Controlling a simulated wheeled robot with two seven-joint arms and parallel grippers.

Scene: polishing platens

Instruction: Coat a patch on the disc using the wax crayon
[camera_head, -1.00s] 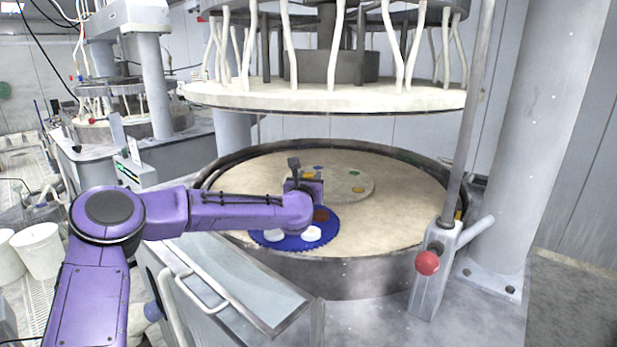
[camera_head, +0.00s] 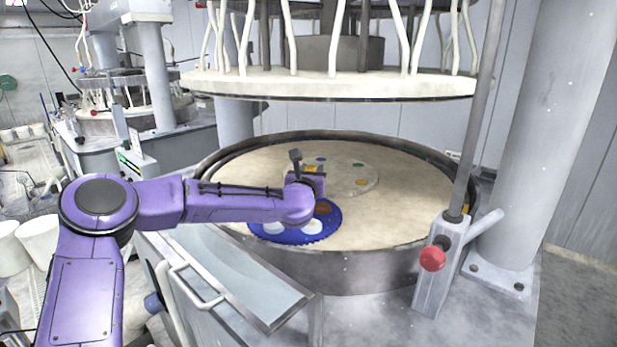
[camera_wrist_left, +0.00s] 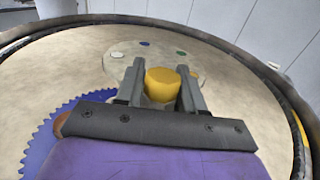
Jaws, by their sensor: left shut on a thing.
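My left gripper (camera_wrist_left: 160,95) is shut on a yellow wax crayon (camera_wrist_left: 162,84), a short cylinder held between its two grey fingers in the left wrist view. The gripper is over the platen, in front of a pale round disc (camera_head: 352,180) that bears several small coloured spots along its edge. In the left wrist view the disc (camera_wrist_left: 118,72) lies beyond the crayon, and the crayon hides part of it. I cannot tell whether the crayon touches the disc. In the head view my left wrist hides most of the gripper. My right gripper is not in view.
A blue toothed carrier (camera_head: 310,238) with white and brown round pieces lies on the beige platen (camera_head: 410,205) below my left wrist. A dark raised rim (camera_head: 370,276) surrounds the platen. The upper plate (camera_head: 330,86) hangs above. A post with a red knob (camera_head: 432,259) stands at the right front.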

